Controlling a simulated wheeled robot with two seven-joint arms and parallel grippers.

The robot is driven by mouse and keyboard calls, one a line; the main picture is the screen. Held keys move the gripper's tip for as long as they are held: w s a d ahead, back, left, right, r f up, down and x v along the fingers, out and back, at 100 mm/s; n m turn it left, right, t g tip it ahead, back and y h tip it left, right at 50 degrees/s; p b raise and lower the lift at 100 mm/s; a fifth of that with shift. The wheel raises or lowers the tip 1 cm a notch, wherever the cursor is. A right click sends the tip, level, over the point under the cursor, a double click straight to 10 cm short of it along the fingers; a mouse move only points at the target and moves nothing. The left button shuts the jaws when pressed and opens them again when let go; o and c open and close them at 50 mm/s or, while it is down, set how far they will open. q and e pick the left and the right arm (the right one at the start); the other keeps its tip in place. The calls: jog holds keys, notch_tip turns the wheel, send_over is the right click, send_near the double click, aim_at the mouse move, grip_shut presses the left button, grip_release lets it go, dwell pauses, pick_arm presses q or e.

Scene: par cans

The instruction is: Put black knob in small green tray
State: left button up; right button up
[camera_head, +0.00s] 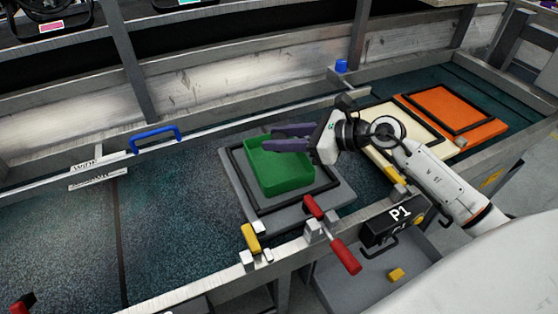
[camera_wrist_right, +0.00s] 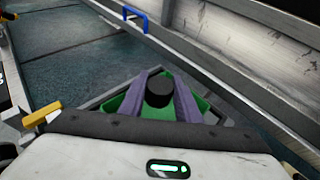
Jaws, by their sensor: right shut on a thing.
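The small green tray (camera_head: 282,181) sits on a grey framed base in the middle of the head view. My right gripper (camera_head: 268,138) reaches in from the right, with its purple fingers over the tray's back part. In the right wrist view the black knob (camera_wrist_right: 158,88) is between the fingers of my right gripper (camera_wrist_right: 159,84), which is shut on it. Green tray sides (camera_wrist_right: 122,102) show behind and beside the fingers there. The knob cannot be made out in the head view, and its height above the tray floor is unclear. My left gripper is not in view.
A cream tray (camera_head: 388,122) and an orange tray (camera_head: 476,125) lie at the right. A red-handled clamp (camera_head: 345,254) and a yellow block (camera_head: 251,238) are on the front rail. A blue handle (camera_head: 156,138) is on the back rail.

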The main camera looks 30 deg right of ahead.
aim_at(280, 168)
notch_tip(280, 168, down, 7)
jog(key=shift+r+b, duration=0.1)
jog(key=shift+b, duration=0.25)
jog(key=shift+f, duration=0.2)
jog(key=shift+s+f, duration=0.1)
